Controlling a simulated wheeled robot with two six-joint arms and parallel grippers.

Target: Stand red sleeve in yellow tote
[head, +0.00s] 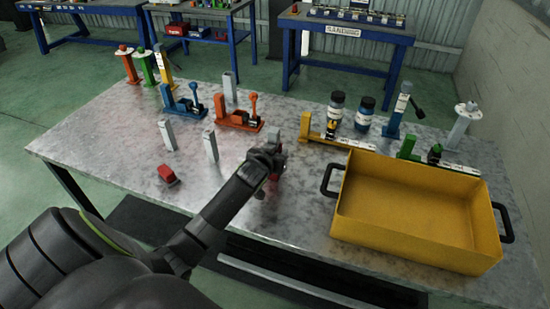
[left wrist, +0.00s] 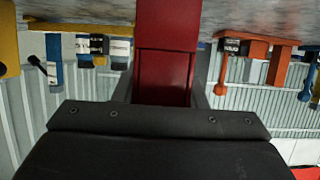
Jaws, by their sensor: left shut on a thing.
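My left gripper (head: 270,156) is over the middle of the table, left of the yellow tote. It is shut on the red sleeve (left wrist: 166,62), which fills the space between the fingers in the left wrist view. In the head view only a little of the red sleeve (head: 277,171) shows past the gripper; I cannot tell whether it touches the table. The yellow tote (head: 400,248) stands at the table's right front with its black handles left and right. Its visible floor is empty. My right gripper is not in view.
A small red piece (head: 168,175) lies at the left front. Grey upright posts (head: 210,145) stand around the middle. Blue (head: 182,107), orange (head: 238,122) and yellow (head: 335,138) fixtures and two dark jars (head: 335,109) line the back. The table between gripper and tote is clear.

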